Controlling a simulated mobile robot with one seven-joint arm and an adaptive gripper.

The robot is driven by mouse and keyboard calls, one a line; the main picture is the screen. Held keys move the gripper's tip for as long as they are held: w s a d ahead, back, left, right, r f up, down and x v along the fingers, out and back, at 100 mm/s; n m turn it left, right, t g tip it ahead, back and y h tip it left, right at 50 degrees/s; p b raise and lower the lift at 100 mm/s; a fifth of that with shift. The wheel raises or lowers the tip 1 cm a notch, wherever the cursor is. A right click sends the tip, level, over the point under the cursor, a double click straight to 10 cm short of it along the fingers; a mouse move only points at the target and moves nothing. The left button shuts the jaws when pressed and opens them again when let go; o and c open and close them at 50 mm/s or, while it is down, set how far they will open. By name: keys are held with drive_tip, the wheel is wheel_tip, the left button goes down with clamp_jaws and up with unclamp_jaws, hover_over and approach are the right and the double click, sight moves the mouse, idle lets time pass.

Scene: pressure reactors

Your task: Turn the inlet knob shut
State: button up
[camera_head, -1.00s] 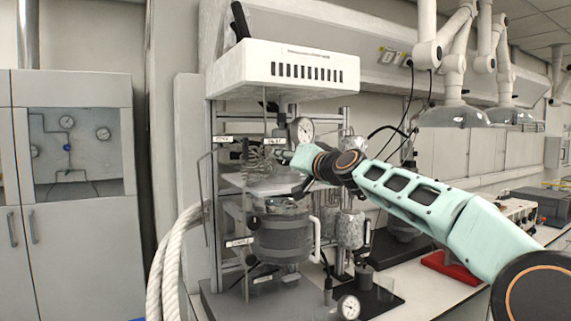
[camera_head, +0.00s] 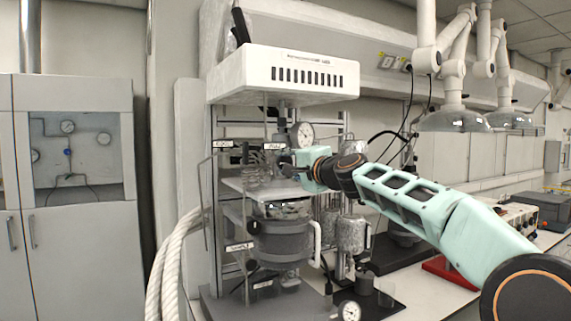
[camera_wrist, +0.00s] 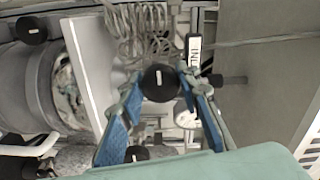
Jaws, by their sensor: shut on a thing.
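The inlet knob (camera_wrist: 159,83) is a round black knob with a short white mark on its face. It sits between the blue-padded fingers of my gripper (camera_wrist: 159,79) in the wrist view, and the fingers are shut on it. A white label (camera_wrist: 194,50), partly readable as "INL", is beside it. In the head view my gripper (camera_head: 290,161) reaches in from the right at the upper part of the reactor stand, just below the white inlet label (camera_head: 275,146). The knob itself is too small and covered to make out there.
The reactor stand has a white top box (camera_head: 300,73), coiled tubing, a round gauge (camera_head: 303,134) and a grey vessel (camera_head: 280,240). In the wrist view another black knob (camera_wrist: 137,154) shows near the left finger. Several thin pipes run close by.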

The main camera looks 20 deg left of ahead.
drive_tip(key=shift+m, duration=0.5)
drive_tip(key=o, duration=1.2)
drive_tip(key=shift+c, duration=0.2)
drive_tip(key=v, duration=1.2)
drive_tip(key=shift+f, duration=0.1)
